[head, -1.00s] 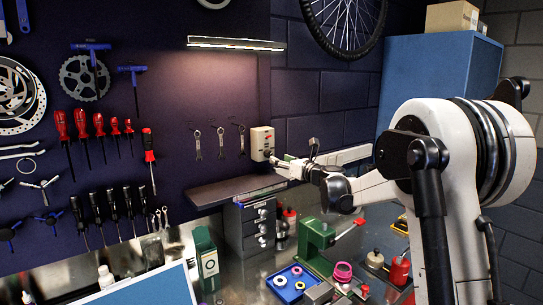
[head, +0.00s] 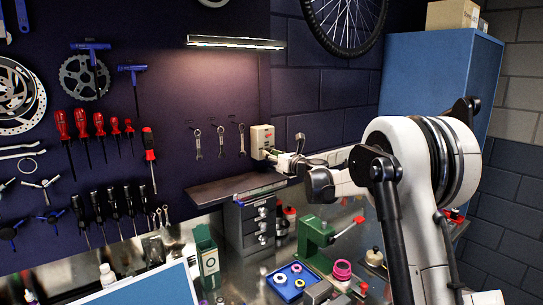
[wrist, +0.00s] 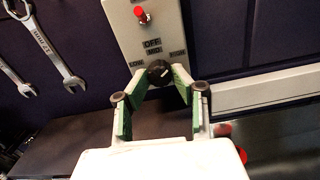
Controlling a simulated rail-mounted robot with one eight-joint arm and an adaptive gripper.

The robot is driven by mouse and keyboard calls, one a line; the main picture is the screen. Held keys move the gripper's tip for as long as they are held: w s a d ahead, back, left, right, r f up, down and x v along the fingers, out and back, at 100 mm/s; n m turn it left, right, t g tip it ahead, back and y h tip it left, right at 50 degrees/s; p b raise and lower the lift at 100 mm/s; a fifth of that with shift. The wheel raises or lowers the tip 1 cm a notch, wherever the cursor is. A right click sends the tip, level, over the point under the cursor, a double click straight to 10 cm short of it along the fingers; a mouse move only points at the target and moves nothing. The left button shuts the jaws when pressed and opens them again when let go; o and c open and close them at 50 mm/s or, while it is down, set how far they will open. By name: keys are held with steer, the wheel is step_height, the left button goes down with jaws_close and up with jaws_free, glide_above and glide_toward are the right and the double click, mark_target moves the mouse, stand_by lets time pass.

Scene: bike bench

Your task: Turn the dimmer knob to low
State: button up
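The dimmer knob (wrist: 159,73) is round and black with a pale mark on its face. It sits low on a light control box (wrist: 140,35), below printed labels; the left one seems to read LOW, and OFF and MID are above the knob. The box hangs on the dark wall in the head view (head: 261,138). My gripper (wrist: 159,84) is open, its green-padded fingers on either side of the knob. Gaps seem to show between knob and pads, so I see no firm hold. In the head view my gripper (head: 272,155) is at the box, and the knob is hidden there.
Wrenches (wrist: 55,45) hang to the left. A dark shelf (head: 225,190) and a grey drawer unit (head: 250,222) stand below. A lit lamp (head: 236,43) is above.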

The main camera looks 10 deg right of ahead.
jaws_close()
steer(key=shift+n+b, duration=0.3)
steer(key=n+b, duration=0.2)
steer(key=shift+f+n, duration=0.1)
steer(key=shift+n, duration=0.3)
steer(key=n+b, duration=0.2)
steer(key=n, duration=0.2)
steer(key=shift+n, duration=0.3)
steer(key=n+b, duration=0.1)
steer(key=n, duration=0.3)
steer(key=shift+n, duration=0.3)
steer(key=n+b, duration=0.1)
steer(key=n, duration=0.4)
steer(key=shift+b, duration=0.35)
steer(key=n, duration=0.4)
steer(key=shift+r+n+b, duration=0.2)
steer(key=shift+n+b, duration=0.1)
